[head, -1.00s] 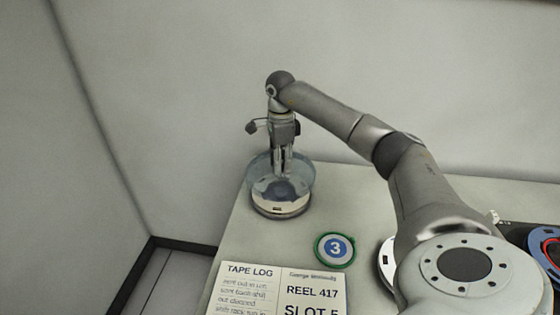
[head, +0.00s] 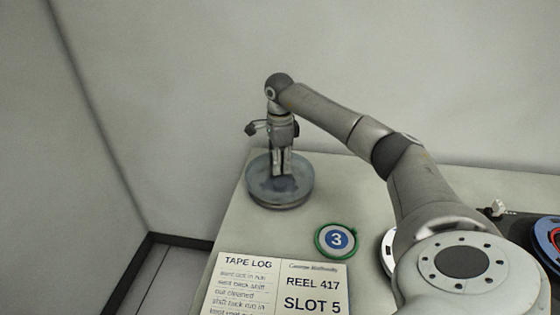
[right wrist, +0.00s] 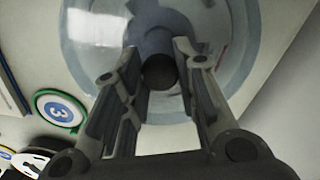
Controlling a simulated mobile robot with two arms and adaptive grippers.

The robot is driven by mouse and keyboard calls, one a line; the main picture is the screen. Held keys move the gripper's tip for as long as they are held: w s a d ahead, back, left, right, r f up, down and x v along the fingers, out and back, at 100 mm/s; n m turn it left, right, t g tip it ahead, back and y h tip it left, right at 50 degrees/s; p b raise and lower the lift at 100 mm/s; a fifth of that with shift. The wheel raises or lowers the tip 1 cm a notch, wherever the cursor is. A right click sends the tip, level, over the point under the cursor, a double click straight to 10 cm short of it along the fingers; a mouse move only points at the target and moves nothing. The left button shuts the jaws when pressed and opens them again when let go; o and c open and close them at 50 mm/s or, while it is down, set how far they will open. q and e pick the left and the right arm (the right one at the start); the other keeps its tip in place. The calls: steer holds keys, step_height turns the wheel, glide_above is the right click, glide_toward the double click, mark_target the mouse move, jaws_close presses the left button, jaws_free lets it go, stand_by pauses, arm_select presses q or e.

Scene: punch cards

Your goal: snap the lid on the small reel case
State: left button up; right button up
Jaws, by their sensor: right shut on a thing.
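The clear, bluish round lid (head: 301,186) is at the far left of the table, sitting level over the small reel case (head: 282,206). Only a thin low strip of the case shows beneath the lid's rim; whether the lid is fully snapped cannot be seen. My right gripper (head: 281,173) points straight down from above and is shut on the lid's central knob. In the right wrist view the dark round knob (right wrist: 158,72) is between the fingers, with the clear lid (right wrist: 88,28) spreading around it. My left gripper is not in view.
A green-rimmed disc marked 3 (head: 337,240) lies right of the case. The tape log (head: 275,290) lies in front. Reels, one blue and red (head: 548,243), are at the right, partly behind my arm. The table's left edge is close to the case.

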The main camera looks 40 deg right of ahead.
steer(key=shift+p, duration=0.45)
stand_by(0.6)
steer(key=shift+f+b, duration=0.5)
steer(key=shift+f, duration=0.45)
stand_by(0.5)
stand_by(0.6)
steer(key=shift+f, duration=0.85)
steer(key=o, duration=1)
steer(key=shift+c, duration=0.3)
steer(key=shift+c, duration=0.6)
steer(key=shift+r, duration=0.15)
